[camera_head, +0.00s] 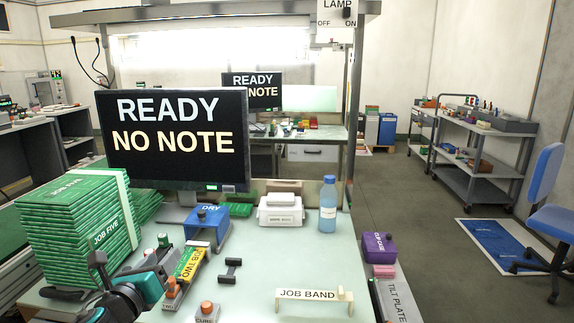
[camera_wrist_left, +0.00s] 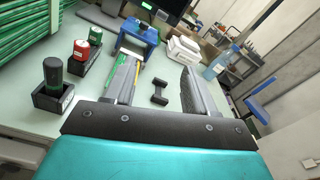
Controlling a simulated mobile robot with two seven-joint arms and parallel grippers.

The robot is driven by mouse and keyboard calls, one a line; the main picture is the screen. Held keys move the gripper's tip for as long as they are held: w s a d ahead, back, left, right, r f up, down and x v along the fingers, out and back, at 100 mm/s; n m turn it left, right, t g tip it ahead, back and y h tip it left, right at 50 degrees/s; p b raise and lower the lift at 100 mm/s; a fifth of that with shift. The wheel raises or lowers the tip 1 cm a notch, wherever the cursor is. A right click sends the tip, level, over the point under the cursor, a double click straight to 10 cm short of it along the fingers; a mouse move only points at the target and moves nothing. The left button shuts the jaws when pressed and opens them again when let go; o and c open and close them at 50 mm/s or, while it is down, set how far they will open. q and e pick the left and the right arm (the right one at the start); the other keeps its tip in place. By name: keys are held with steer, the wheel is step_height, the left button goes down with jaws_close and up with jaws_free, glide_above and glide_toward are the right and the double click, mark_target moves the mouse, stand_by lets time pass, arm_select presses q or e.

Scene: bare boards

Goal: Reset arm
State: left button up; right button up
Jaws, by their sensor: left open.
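My left gripper (camera_head: 148,284) comes in at the lower left in the head view, teal and black, low over the pale green bench (camera_head: 250,262). In the left wrist view its two dark fingers (camera_wrist_left: 157,70) stand wide apart with nothing held between them. A small black dumbbell-shaped piece (camera_head: 231,269) lies on the bench beyond the gap. The yellow and green JOB TWO piece (camera_head: 190,262) lies close to the gripper, partly behind the left finger in the wrist view. My right gripper is in neither view.
A tall stack of green JOB FIVE boards (camera_head: 75,225) stands at the left. A monitor (camera_head: 175,140), a blue DRY box (camera_head: 207,225), a white box (camera_head: 281,210) and a blue bottle (camera_head: 328,197) stand behind. The mid-bench is mostly clear.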

arm_select(q)
steer(key=s+d+f+n+g+b, duration=0.2)
steer(key=s+d+f+n+g, duration=0.1)
steer(key=s+f+n, duration=1)
steer(key=s+d+f+n+g+b, duration=0.2)
steer(key=s+d+f+n, duration=0.4)
steer(key=s+f+n, duration=0.7)
steer(key=s+n+g, duration=0.1)
steer(key=n, duration=0.4)
steer(key=shift+f, duration=0.35)
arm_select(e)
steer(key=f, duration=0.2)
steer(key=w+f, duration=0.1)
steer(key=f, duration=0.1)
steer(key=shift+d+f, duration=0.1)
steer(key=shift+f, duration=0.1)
